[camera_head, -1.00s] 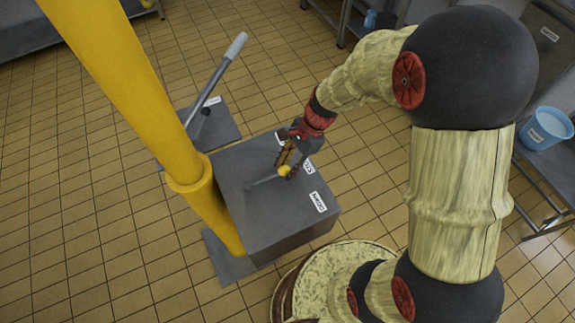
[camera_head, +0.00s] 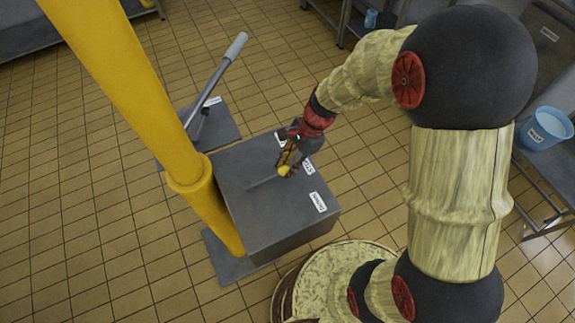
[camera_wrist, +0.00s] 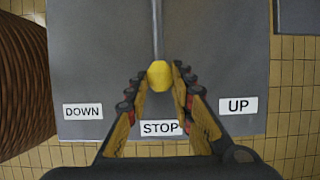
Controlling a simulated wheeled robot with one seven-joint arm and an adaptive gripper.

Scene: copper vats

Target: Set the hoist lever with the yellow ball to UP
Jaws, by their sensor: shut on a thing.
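The hoist lever is a thin grey rod (camera_wrist: 157,32) with a yellow ball (camera_wrist: 159,75) at its end, over a grey box (camera_head: 240,205). In the wrist view the ball is in line with the STOP label (camera_wrist: 161,128). The DOWN label (camera_wrist: 83,112) is to the left and the UP label (camera_wrist: 238,105) to the right. My gripper (camera_wrist: 160,72) is shut on the yellow ball, one finger on each side. In the head view the ball (camera_head: 284,171) shows at the tip of my gripper (camera_head: 287,165), which partly covers the labels behind it.
A yellow post (camera_head: 150,110) stands beside the box on the left. A long grey lever with a pale grip (camera_head: 236,46) rises from a dark plate behind. A light blue bucket (camera_head: 546,128) stands on a shelf at the right. Tiled floor lies around.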

